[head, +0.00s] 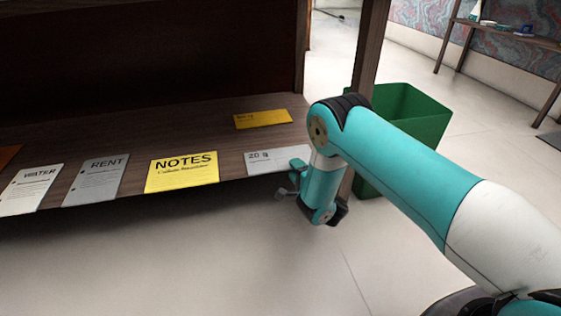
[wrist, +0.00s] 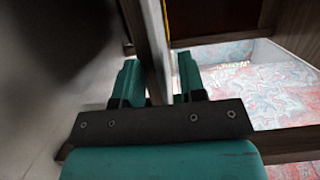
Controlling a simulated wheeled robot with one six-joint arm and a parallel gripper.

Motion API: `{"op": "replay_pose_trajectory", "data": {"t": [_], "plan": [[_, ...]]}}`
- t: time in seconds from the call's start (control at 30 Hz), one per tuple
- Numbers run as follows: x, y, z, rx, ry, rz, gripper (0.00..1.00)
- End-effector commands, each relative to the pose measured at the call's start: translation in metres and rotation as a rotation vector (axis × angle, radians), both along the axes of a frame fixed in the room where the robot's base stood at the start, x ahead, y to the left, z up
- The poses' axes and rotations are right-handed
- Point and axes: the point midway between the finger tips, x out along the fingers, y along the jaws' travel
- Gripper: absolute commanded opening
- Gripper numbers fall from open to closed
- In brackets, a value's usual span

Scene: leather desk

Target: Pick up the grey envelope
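A light grey envelope (head: 272,159) marked "20 g" lies flat at the shelf's front edge, its right end hidden by my gripper. Another grey paper (head: 96,180) marked "RENT" lies further left along the same edge. My gripper (head: 290,183) is at the right end of the "20 g" envelope. In the wrist view my gripper (wrist: 160,82) has its two teal fingers apart. A brown board edge and a thin pale strip, apparently the envelope (wrist: 157,35) seen nearly edge-on, run between them. I cannot tell whether either finger touches it.
A yellow "NOTES" paper (head: 182,172) and a whitish "WATER" paper (head: 31,189) lie along the wooden shelf (head: 200,122). A yellow envelope (head: 262,119) lies further back. A shelf post (head: 368,50) and a green bin (head: 412,112) stand right. Floor in front is clear.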

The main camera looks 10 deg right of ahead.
Motion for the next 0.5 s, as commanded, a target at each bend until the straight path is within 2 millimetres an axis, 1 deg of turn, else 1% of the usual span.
{"op": "replay_pose_trajectory", "data": {"t": [0.1,0.13,0.17,0.2,0.27,0.3,0.5], "plan": [[-0.0001,0.0000,0.0001,0.000,0.000,0.000,0.37],[-0.0002,0.0000,0.0001,0.000,0.000,0.000,0.35],[-0.0002,0.0000,0.0000,0.000,0.000,0.000,0.28],[-0.0003,-0.0001,0.0000,0.000,0.000,0.000,0.19],[-0.0003,-0.0001,-0.0001,0.000,0.000,0.000,0.05],[-0.0003,-0.0001,-0.0001,0.000,0.000,0.000,0.00],[-0.0003,0.0000,0.0000,0.000,0.000,0.001,0.00]]}}
